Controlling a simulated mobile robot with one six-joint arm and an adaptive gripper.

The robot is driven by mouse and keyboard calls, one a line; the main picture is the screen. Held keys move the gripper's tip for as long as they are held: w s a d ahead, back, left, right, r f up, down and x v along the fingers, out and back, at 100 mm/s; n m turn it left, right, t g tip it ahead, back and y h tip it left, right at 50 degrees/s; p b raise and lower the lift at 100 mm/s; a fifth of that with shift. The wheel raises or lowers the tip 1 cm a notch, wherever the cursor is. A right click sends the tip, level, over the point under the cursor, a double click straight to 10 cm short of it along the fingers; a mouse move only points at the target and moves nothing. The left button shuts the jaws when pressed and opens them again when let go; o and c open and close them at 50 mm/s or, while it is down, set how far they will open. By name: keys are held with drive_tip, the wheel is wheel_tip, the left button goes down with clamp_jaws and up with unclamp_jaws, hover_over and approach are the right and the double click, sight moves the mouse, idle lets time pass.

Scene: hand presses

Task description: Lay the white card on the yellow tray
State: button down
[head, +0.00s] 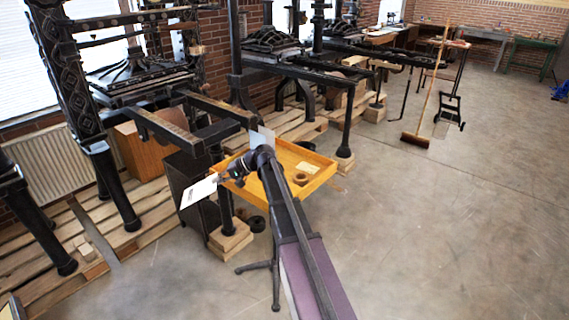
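The white card (198,190) hangs tilted at the left of the tray, out past its left edge. My gripper (219,178) appears shut on the card's upper right end; the fingers are small and dark here. The yellow tray (323,180) is a shallow box with raised walls, to the right of my gripper. My arm crosses in front of its left part and hides some of it. A brown ring-shaped thing (300,179) and a small pale piece (307,168) lie in the tray.
A black hand press (150,80) stands behind and left of the tray, its rails (190,118) reaching towards it. A dark cabinet (188,180) stands below the card. Open concrete floor lies to the right, with a broom (418,138) farther back.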

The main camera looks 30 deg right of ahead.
wheel_tip(320, 180, up, 7)
drive_tip(key=p, duration=0.6)
drive_tip(key=shift+s, duration=0.1)
